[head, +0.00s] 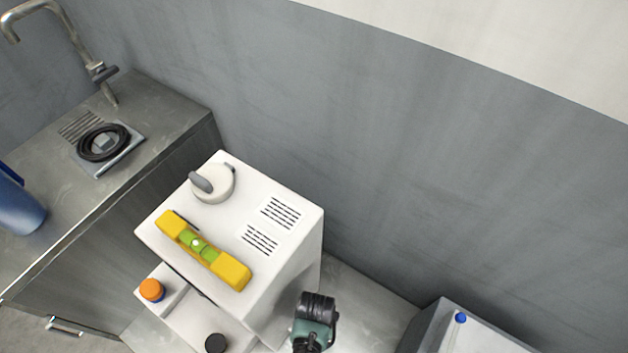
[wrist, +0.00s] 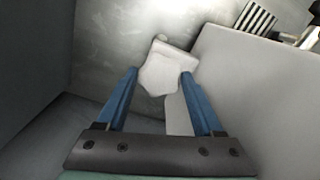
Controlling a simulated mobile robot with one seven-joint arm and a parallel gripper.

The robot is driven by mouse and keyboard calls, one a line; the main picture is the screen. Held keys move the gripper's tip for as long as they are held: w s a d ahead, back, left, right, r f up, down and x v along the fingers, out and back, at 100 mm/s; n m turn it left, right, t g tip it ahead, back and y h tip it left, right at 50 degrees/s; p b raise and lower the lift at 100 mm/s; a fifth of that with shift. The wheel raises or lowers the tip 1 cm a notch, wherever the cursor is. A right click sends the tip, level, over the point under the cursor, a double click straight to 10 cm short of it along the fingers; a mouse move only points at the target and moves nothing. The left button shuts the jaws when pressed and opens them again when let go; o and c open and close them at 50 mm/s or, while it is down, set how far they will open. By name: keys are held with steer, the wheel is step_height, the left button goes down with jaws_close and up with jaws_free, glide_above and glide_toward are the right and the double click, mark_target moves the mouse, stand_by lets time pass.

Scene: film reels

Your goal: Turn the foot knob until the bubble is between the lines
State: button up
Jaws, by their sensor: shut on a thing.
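A white machine (head: 285,215) stands in the middle of the head view. A yellow spirit level (head: 236,273) with a green vial (head: 197,243) lies on its top. A pale bubble shows near the vial's middle, but the lines are too small to judge it against. In the wrist view, my gripper (wrist: 160,76) has its two blue fingers shut on a pale, lobed foot knob (wrist: 163,70) low beside a pale wall. In the head view, only my teal and black wrist shows, at the machine's lower right; the fingers and the knob are hidden there.
A metal counter (head: 165,105) with a tap (head: 72,45) and a black ring (head: 104,143) on a plate is at left. A blue container (head: 22,208) stands there. A grey unit (head: 480,335) with a blue knob is at lower right. The wall is close behind.

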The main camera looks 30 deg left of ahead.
steer(key=shift+d+m, duration=0.1)
steer(key=shift+m, duration=0.5)
steer(key=shift+f, duration=0.1)
steer(key=o, duration=1.4)
step_height(320, 180, up, 13)
steer(key=p, duration=0.4)
